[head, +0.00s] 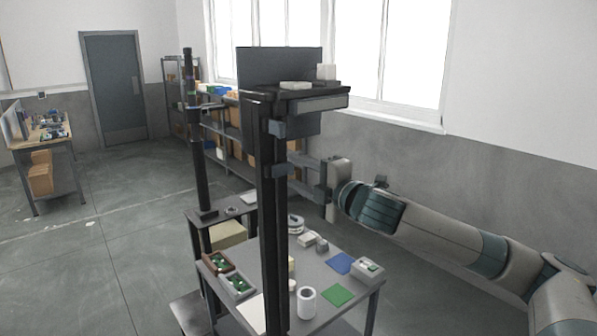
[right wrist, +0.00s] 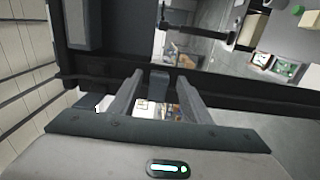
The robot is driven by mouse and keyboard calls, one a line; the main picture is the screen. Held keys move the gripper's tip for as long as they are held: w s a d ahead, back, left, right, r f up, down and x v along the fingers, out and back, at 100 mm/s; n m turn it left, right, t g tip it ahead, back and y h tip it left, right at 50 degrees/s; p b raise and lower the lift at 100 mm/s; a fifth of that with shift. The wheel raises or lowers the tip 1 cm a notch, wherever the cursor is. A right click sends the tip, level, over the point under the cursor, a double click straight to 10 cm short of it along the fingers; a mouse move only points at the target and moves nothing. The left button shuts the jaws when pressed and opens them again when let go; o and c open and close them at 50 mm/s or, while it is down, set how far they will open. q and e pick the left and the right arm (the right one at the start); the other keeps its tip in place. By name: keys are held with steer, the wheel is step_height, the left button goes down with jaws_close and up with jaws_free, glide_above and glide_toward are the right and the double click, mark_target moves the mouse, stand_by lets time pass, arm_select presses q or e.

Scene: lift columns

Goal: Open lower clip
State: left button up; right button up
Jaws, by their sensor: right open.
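The lower clip (head: 279,170) is a small blue-grey block on the dark lift column (head: 270,230) in the head view. The upper clip (head: 278,128) sits above it on the same column. My right gripper (head: 301,173) comes from the right, level with the lower clip, its two fingers open and pointing at the column. In the right wrist view a grey clip (right wrist: 158,82) on the dark column shows between the spread fingers of the right gripper (right wrist: 158,78). I cannot tell whether the fingers touch it. My left gripper is not in view.
A dark tray (head: 315,93) with small white blocks tops the column. Below stands a grey table (head: 325,258) with a white roll (head: 306,302), green and blue mats, and small boxes. A second, thinner column (head: 198,150) stands behind left. Open floor lies at left.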

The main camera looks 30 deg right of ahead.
steer(key=shift+c, duration=0.6)
steer(key=c, duration=0.9)
